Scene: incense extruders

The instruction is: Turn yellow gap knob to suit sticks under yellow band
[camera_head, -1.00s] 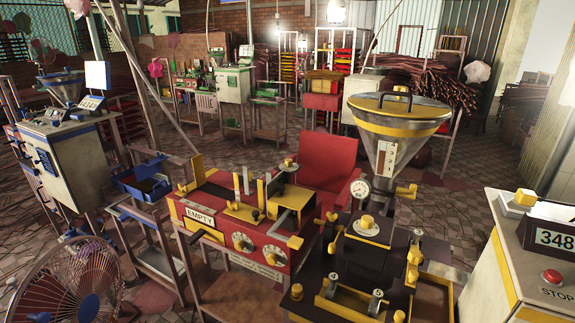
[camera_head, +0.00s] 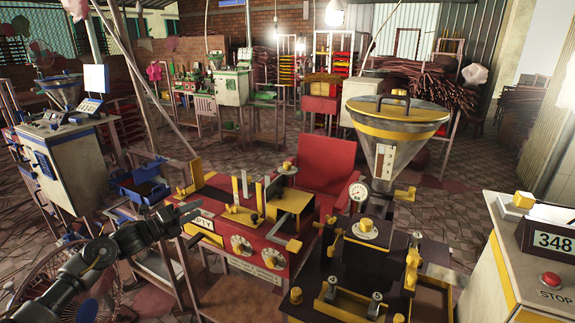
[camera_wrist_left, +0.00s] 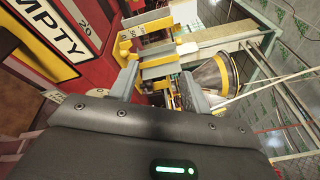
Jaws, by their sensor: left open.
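My left gripper (camera_head: 188,214) is open and empty, just in front of the left end of the red machine (camera_head: 285,262), partly covering its EMPTY sign. In the left wrist view its two fingers (camera_wrist_left: 160,90) stand apart, with the red panel and EMPTY sign (camera_wrist_left: 58,38) beside them. Yellow-topped knobs on pale dials show on the red machine's back (camera_head: 287,166) and the black machine (camera_head: 366,226). Two round dials (camera_head: 242,246) are on the red front panel. I cannot tell which is the gap knob. Sticks under a yellow band are not clearly visible. My right gripper is out of view.
A steel hopper with yellow bands (camera_head: 392,135) stands behind the black machine. A cabinet with a 348 display (camera_head: 552,241) and red stop button is at the right. A fan (camera_head: 70,275) is at lower left, a red chair (camera_head: 327,165) behind.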

